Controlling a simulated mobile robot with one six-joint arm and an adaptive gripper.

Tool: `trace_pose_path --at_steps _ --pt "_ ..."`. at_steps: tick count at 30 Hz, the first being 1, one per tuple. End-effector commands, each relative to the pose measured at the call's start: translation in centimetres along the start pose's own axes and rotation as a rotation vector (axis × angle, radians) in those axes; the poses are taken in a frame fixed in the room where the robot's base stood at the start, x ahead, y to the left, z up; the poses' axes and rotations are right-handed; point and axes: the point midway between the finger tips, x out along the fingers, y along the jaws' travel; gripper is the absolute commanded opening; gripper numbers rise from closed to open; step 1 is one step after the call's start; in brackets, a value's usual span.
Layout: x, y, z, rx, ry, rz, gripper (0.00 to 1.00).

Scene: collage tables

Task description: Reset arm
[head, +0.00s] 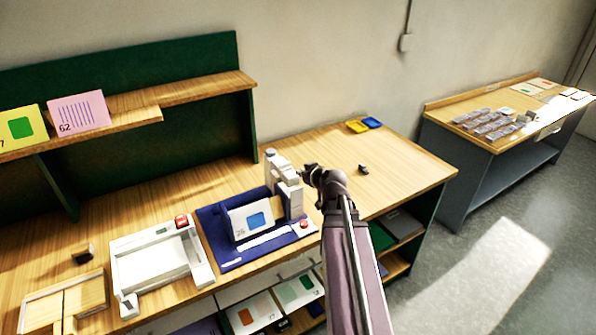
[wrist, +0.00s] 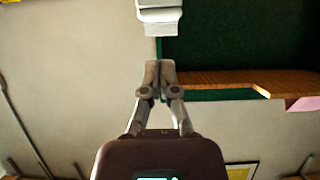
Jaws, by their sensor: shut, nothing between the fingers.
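My arm reaches in from the bottom of the head view, and my gripper (head: 308,172) is above the wooden worktable (head: 395,168), close to the white press (head: 292,198) in that view. In the wrist view my gripper (wrist: 159,66) has its two fingertips together with nothing between them. A white part (wrist: 160,14) shows just beyond the fingertips there. The press stands on a blue base (head: 215,237), with a white card (head: 240,218) bearing a blue square leaning on it. I cannot tell the exact gap between gripper and press.
A white tray frame (head: 122,262) with a red block stands left of the press. A green-backed shelf (head: 205,88) holds yellow and pink cards (head: 80,112). A small dark block (head: 363,169) lies right of my gripper. A second table (head: 450,108) stands at right.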

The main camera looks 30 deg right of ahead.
Motion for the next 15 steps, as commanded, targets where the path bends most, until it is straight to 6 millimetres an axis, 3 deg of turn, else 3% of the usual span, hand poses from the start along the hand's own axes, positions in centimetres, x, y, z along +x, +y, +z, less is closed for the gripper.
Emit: trace_pose_path --at_steps 15 --pt "0.11 -0.87 0.13 -0.005 0.000 -0.010 0.00"
